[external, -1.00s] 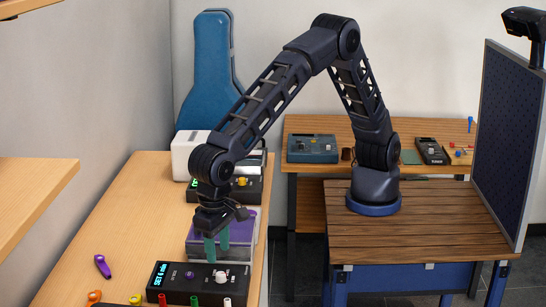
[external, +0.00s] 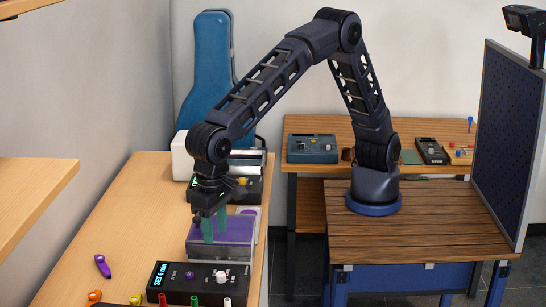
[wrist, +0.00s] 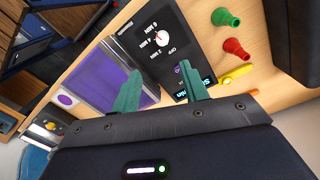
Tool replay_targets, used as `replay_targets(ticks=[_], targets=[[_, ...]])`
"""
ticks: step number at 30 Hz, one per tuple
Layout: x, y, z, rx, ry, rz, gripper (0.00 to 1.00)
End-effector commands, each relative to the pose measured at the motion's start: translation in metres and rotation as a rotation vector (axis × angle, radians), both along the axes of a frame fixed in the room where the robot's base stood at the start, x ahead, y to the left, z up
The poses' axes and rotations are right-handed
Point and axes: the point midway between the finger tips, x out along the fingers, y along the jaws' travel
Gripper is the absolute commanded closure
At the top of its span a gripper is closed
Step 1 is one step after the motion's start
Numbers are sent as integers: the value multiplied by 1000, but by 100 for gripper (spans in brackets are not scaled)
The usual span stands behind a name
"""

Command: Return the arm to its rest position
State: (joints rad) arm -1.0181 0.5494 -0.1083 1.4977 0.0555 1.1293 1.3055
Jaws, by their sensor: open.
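My gripper (external: 214,234) is open, its two teal fingers pointing down with nothing between them. In the external view it overlaps the clear box with a purple top (external: 236,230) on the left bench; the exact gap between them cannot be told. My arm (external: 265,95) is bent in a high arch from its round base on the brown table to the bench. In the wrist view the fingers (wrist: 160,88) stand apart, with the black timer box (wrist: 158,42) and the purple-topped box (wrist: 108,75) beyond them.
The timer box with a "SET 6 min" display (external: 190,283) stands at the bench's front. A black device (external: 247,187) and a white box (external: 182,157) lie behind. A blue instrument case (external: 208,70) leans at the back wall. A dark panel (external: 500,150) stands at right.

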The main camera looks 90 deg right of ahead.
Motion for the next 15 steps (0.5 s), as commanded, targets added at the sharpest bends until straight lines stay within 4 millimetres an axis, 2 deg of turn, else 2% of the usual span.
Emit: replay_targets(ticks=[5, 6, 15], targets=[[23, -58, 38, 31, -13, 14, 55], [28, -74, 48, 40, -16, 21, 55], [44, -197, 107, 88, -58, 78, 55]])
